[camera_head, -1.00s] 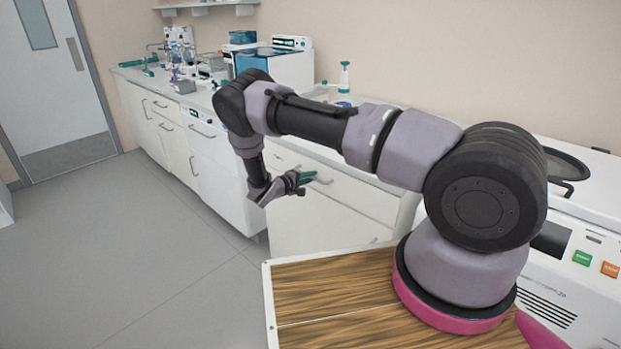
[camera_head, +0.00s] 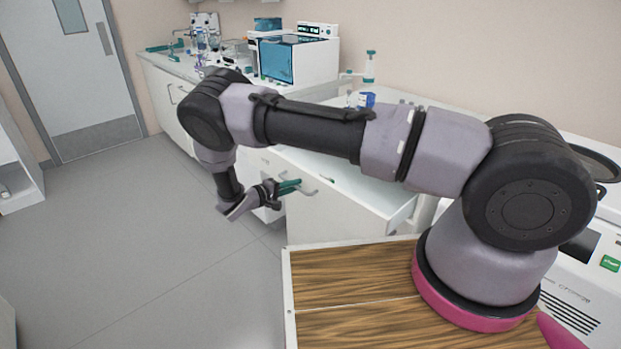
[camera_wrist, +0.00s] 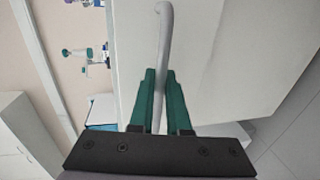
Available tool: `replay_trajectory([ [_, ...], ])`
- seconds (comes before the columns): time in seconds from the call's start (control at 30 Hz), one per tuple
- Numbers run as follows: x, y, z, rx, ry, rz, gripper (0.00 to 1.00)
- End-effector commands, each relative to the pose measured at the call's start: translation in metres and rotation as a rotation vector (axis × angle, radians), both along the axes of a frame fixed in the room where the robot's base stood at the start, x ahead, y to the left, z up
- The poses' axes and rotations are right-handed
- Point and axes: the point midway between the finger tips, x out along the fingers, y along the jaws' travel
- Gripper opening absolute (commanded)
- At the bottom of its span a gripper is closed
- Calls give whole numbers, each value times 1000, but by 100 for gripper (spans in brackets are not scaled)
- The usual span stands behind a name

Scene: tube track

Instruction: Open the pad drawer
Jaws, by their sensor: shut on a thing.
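The drawer (camera_head: 345,203) under the counter stands pulled out, its white front facing my gripper and its right side wall showing. My gripper (camera_head: 290,187) is at the drawer front, its green fingers on the handle (camera_head: 308,191). In the wrist view my gripper (camera_wrist: 158,92) is shut on the light grey bar handle (camera_wrist: 164,35), which runs between the two green fingers. The drawer front (camera_wrist: 225,50) fills the middle and right of that view. The contents of the drawer are mostly hidden behind my arm.
The counter (camera_head: 160,62) along the wall holds a white machine with a blue window (camera_head: 290,60) and a pump bottle (camera_head: 370,67). A white door (camera_head: 80,70) is at the far left. The grey floor (camera_head: 150,230) left of my arm is clear.

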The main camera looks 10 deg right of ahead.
Motion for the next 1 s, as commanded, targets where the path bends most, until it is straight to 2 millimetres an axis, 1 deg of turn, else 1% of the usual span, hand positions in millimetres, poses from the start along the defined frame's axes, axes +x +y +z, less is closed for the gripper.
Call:
replay_trajectory([
  [0.03, -8, 11, -1, 0, 2, 4, 0],
  [0.2, -28, 38, -1, 1, 1, 3, 0],
  [0.4, -42, 57, -1, 0, 1, 1, 0],
  [0.6, -48, 65, -1, -1, 2, -2, 0],
  [0.97, -49, 66, -1, -1, 2, -2, 0],
  [1.0, -49, 66, -1, -1, 2, -2, 22],
])
